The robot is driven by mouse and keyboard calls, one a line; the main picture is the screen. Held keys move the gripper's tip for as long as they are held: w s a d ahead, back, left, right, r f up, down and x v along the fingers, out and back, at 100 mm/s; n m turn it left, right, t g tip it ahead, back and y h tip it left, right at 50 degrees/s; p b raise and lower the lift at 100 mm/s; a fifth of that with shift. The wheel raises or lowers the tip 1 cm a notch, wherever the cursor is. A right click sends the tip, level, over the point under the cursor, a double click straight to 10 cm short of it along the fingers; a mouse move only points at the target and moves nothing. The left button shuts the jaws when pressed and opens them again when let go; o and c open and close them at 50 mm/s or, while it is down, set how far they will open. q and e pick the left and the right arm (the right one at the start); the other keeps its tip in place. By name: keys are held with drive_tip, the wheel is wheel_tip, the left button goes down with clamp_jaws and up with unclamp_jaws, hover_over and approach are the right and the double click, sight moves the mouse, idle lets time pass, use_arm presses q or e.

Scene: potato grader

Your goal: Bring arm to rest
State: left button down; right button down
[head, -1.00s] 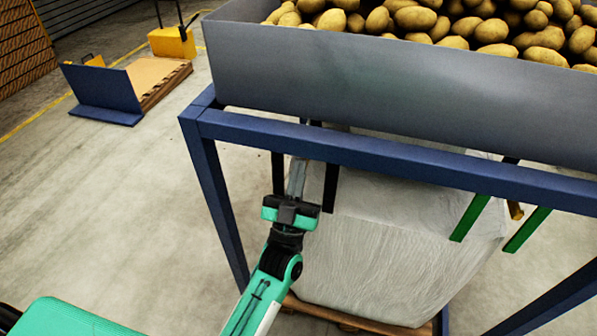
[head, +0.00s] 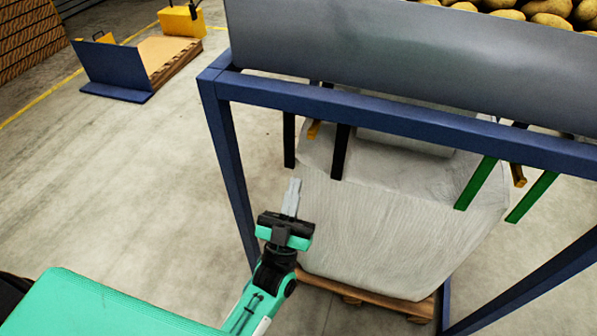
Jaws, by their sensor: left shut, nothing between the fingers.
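My left gripper (head: 292,198) is in front of the left side of a big white bulk bag (head: 390,235). Its fingers are together, pointing up and away, with nothing between them. My left arm comes up from the bottom of the picture, bent at the wrist. The bag hangs or stands under the blue frame (head: 400,115), over a wooden pallet (head: 365,295). Black straps and green straps (head: 476,183) hang down at the bag's top. Whether the fingertips touch the bag cannot be told. My right gripper is not in view.
A grey hopper (head: 400,60) with potatoes (head: 550,8) sits on the frame. The frame's left leg (head: 230,170) stands close to my left gripper. A blue plate with a pallet (head: 172,58) and a yellow unit (head: 182,20) are at the back left. The floor at left is clear.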

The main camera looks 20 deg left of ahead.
use_arm(q)
drive_tip(key=shift+s+f, duration=0.4)
drive_tip(key=shift+f, duration=0.05)
